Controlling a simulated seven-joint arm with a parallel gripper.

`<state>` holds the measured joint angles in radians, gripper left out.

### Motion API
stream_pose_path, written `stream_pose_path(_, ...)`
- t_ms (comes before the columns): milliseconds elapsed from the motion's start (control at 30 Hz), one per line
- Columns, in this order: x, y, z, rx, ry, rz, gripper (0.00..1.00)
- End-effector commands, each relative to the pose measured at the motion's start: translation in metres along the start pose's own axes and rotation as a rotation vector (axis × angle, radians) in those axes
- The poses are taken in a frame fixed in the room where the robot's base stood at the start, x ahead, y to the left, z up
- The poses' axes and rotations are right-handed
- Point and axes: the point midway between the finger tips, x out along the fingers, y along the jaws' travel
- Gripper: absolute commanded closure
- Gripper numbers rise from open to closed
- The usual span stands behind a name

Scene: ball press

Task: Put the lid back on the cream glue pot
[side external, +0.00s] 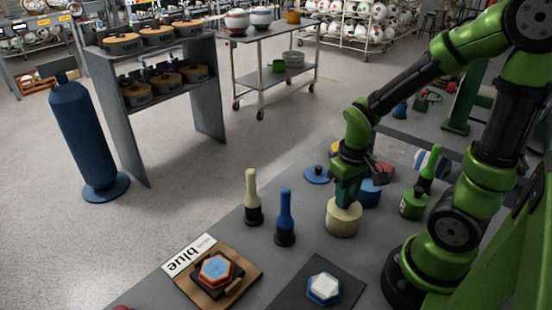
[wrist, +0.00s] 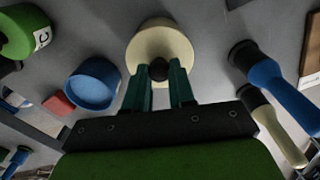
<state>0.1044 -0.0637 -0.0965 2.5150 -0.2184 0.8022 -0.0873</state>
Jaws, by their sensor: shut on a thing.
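The cream glue pot (side external: 342,222) stands on the grey table under my gripper (side external: 346,200). In the wrist view, my gripper (wrist: 160,70) has its two teal fingers shut on the dark knob of the cream lid (wrist: 160,42). The lid is over the pot and hides its mouth. I cannot tell whether it is fully seated or slightly raised; the fingers hide part of it.
A blue pot (wrist: 93,84) without a lid stands close beside the cream pot. A blue lid (side external: 318,177) lies behind. A cream-handled brush (side external: 252,190) and a blue-handled brush (side external: 285,212) stand left. A green pot (side external: 412,205) with its brush stands right.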

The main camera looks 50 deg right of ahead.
Motion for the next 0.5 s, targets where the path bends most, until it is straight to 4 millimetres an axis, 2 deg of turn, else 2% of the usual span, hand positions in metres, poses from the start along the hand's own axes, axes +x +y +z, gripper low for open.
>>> stream_pose_path(233,0.0000,0.0000,0.0000,0.000,0.000,0.000,1.00)
stream_pose_path(267,0.0000,0.0000,0.0000,0.000,0.000,0.000,0.71)
stream_pose_path(433,0.0000,0.0000,0.0000,0.000,0.000,0.000,0.46)
stream_pose_path(500,0.0000,0.0000,0.0000,0.000,0.000,0.000,0.46)
